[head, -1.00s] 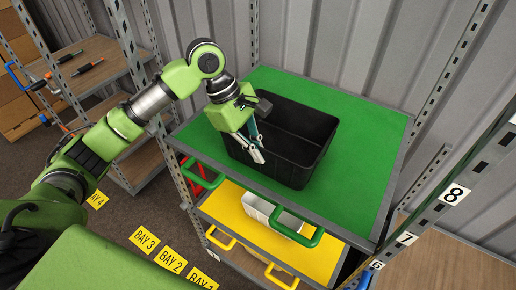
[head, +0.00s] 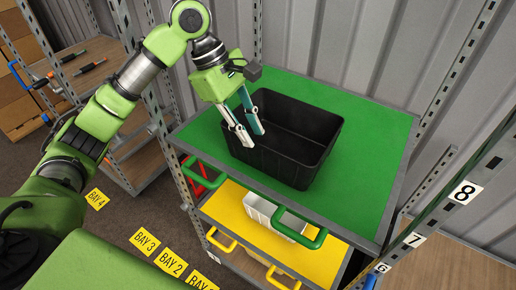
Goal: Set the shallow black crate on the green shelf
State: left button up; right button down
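The shallow black crate (head: 310,165) sits upright on the green shelf (head: 355,185), toward its left and middle part. It looks empty, though part of its inside is hidden. My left gripper (head: 255,139) is at the crate's left wall, pointing down, with its two fingers apart. The fingers cover part of that wall, and I cannot tell whether they touch it. My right gripper is not in view.
A yellow shelf (head: 228,206) lies below, with a white bin (head: 262,216) on it. Metal uprights stand around the rack, one with a label 8 (head: 465,192). The green shelf is clear right of the crate.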

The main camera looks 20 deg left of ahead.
pick_arm(q)
jog(key=b+v, duration=0.1)
jog(key=v, duration=0.4)
jog(key=shift+a+r, duration=0.1)
jog(key=shift+r, duration=0.15)
